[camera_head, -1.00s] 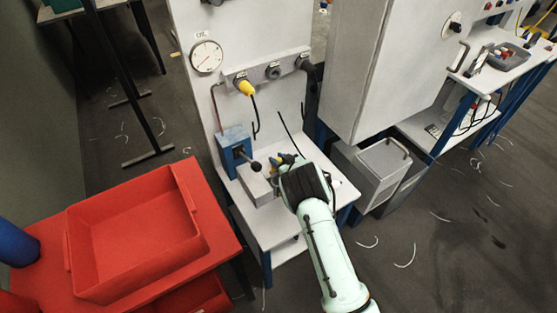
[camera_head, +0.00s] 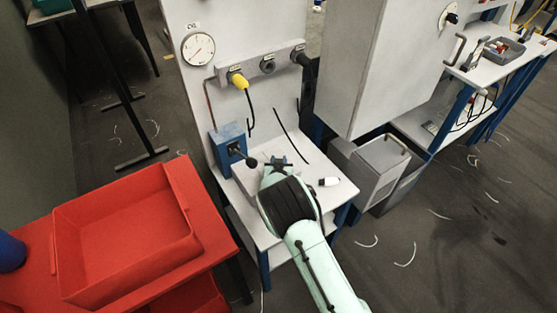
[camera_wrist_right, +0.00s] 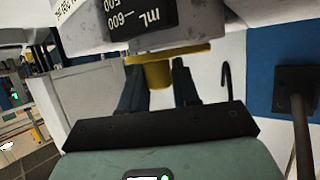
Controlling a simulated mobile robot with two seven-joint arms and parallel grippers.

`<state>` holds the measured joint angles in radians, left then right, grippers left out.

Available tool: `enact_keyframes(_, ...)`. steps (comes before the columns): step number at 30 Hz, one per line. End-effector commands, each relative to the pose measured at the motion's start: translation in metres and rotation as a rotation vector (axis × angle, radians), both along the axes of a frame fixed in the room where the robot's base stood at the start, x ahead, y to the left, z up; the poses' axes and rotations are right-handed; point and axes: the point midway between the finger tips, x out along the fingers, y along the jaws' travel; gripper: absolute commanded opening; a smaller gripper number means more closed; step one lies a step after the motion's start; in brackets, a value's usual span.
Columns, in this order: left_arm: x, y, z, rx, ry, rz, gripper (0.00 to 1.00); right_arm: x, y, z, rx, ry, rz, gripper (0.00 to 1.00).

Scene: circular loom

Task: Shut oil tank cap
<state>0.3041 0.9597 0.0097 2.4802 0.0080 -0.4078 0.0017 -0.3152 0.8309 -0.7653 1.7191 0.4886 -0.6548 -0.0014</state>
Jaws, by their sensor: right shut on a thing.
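The oil tank is a grey box with a black mL scale (camera_wrist_right: 150,18) at the top of the right wrist view, where its lettering is upside down. In the head view the tank (camera_head: 246,172) is partly hidden by my right arm. The yellow cap (camera_wrist_right: 155,72) has a wide flange lying along the tank's face; I cannot tell whether it is fully seated. My right gripper (camera_wrist_right: 158,80) is shut on the cap, with a dark finger on each side. In the head view my right gripper (camera_head: 278,161) is above the bench and hides the cap. My left gripper is not in view.
A blue box (camera_head: 228,138) with a black-knobbed lever (camera_head: 252,162) stands close left of the gripper. A yellow plug (camera_head: 240,82) hangs on the panel behind. A small white-and-black object (camera_head: 328,182) lies on the bench (camera_head: 322,163). A red tray (camera_head: 125,235) is at left.

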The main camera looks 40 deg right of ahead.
Motion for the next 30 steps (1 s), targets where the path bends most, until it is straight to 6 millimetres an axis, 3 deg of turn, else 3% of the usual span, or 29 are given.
enact_keyframes(15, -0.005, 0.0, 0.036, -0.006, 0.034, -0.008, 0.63, -0.01, 0.006, 0.001, 0.001, 0.004, -0.267, 0.0)
enact_keyframes(30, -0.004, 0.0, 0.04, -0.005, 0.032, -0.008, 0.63, -0.011, 0.007, 0.0, 0.003, 0.0, -0.305, 0.0)
